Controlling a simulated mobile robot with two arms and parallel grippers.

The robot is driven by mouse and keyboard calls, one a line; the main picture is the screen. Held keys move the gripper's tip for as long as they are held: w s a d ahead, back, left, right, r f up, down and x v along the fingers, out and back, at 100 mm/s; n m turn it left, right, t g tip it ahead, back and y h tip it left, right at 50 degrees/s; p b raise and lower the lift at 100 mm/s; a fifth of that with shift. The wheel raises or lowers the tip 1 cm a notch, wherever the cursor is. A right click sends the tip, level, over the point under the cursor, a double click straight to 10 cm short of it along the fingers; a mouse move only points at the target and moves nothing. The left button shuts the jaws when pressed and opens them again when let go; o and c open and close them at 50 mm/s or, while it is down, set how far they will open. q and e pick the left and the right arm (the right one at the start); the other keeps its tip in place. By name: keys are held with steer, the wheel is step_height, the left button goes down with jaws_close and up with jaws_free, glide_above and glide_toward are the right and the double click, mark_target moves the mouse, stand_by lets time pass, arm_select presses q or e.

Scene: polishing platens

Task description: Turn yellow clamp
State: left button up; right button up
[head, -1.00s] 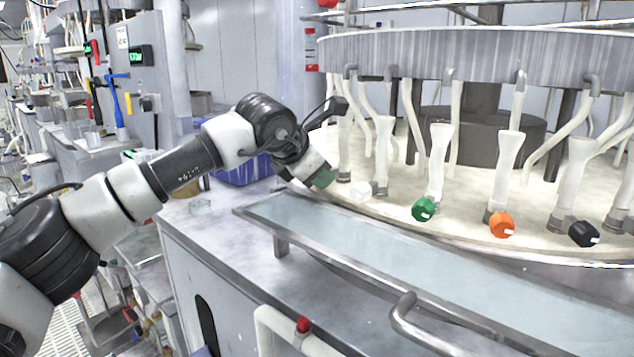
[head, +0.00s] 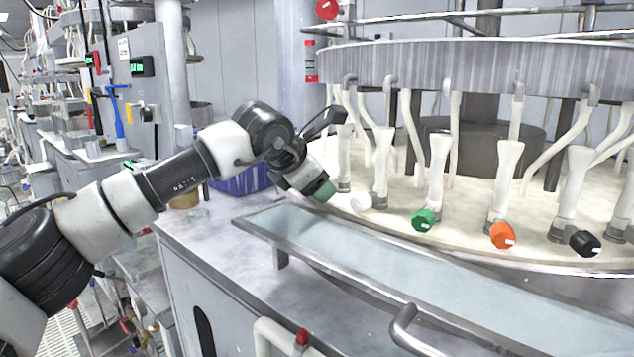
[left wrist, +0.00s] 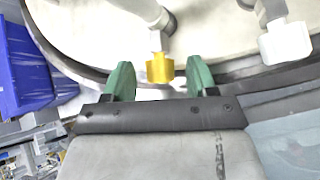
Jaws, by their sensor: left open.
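The yellow clamp (left wrist: 160,68) sits at the rim of the round platen at the foot of a white post, in the left wrist view. In the head view it is hidden behind my left gripper (head: 324,192). My left gripper is open. Its two green fingers (left wrist: 158,82) stand apart in the left wrist view, with the yellow clamp showing in the gap between them, near the fingertips. I cannot tell whether either finger touches it. My right gripper is not in view.
A white clamp (head: 361,201) is just right of my left gripper. Green (head: 424,220), orange (head: 502,235) and black (head: 585,243) clamps follow along the platen rim. A metal-edged glass trough (head: 400,262) runs below. A blue bin (head: 243,177) stands behind my arm.

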arm_select(q)
steer(key=v, duration=0.9)
steer(key=shift+r+b, duration=0.1)
steer(key=shift+b, duration=0.25)
steer(key=shift+s+a+r, duration=0.25)
steer(key=shift+s+r, duration=0.05)
steer(key=shift+s, duration=0.1)
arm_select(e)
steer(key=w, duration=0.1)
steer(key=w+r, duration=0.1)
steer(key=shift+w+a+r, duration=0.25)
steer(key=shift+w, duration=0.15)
arm_select(q)
steer(key=shift+w, duration=0.1)
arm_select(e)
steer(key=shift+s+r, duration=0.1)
